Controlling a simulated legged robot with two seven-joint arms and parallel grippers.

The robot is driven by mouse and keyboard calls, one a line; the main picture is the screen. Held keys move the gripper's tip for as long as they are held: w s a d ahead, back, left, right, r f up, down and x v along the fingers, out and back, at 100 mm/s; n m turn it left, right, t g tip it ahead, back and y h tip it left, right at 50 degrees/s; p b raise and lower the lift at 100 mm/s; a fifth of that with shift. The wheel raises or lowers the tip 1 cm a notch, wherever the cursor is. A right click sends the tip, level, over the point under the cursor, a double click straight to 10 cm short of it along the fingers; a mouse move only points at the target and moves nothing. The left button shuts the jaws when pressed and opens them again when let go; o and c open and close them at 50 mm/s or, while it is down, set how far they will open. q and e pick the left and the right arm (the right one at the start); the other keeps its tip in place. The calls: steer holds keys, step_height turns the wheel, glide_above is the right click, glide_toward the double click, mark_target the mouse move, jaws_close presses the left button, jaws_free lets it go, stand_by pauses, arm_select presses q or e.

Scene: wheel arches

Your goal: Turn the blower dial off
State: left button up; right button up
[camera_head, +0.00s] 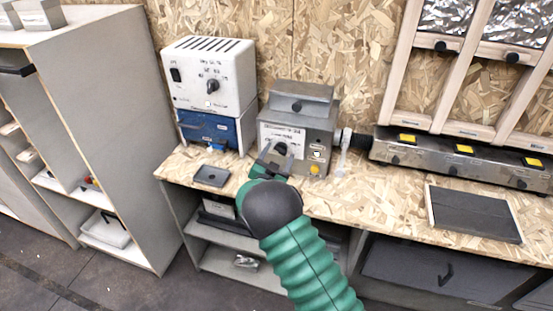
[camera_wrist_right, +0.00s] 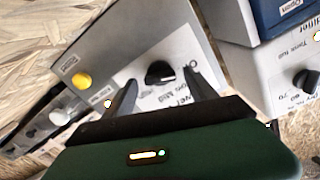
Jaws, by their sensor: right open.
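The blower dial (camera_head: 281,148) is a black knob on the front of a grey box (camera_head: 298,98) on the bench. The right wrist view shows the dial (camera_wrist_right: 160,73) with a light pointer mark, on a white label partly hidden by my fingers. My right gripper (camera_head: 274,160) is in front of the box's lower front. My left gripper is not in view.
A yellow button (camera_head: 315,169) sits beside the dial. A small dark tray (camera_head: 211,176) and a dark flat panel (camera_head: 474,214) lie on the bench (camera_head: 375,205).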

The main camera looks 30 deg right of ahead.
steer(key=v, duration=1.7)
steer(key=shift+d+f, duration=0.1)
steer(key=s+a+r+n+g+y+p, duration=0.1)
steer(key=s+a+n+g+y+p, duration=0.15)
steer(key=a+n+y+p, duration=0.75)
steer(key=s+d+n+g+y, duration=0.1)
steer(key=s+n+g+y, duration=0.2)
steer(key=s, duration=1.5)
steer(key=n+g, duration=0.1)
steer(key=g, duration=0.2)
steer(key=shift+s+y, duration=0.2)
steer(key=shift+y, duration=0.2)
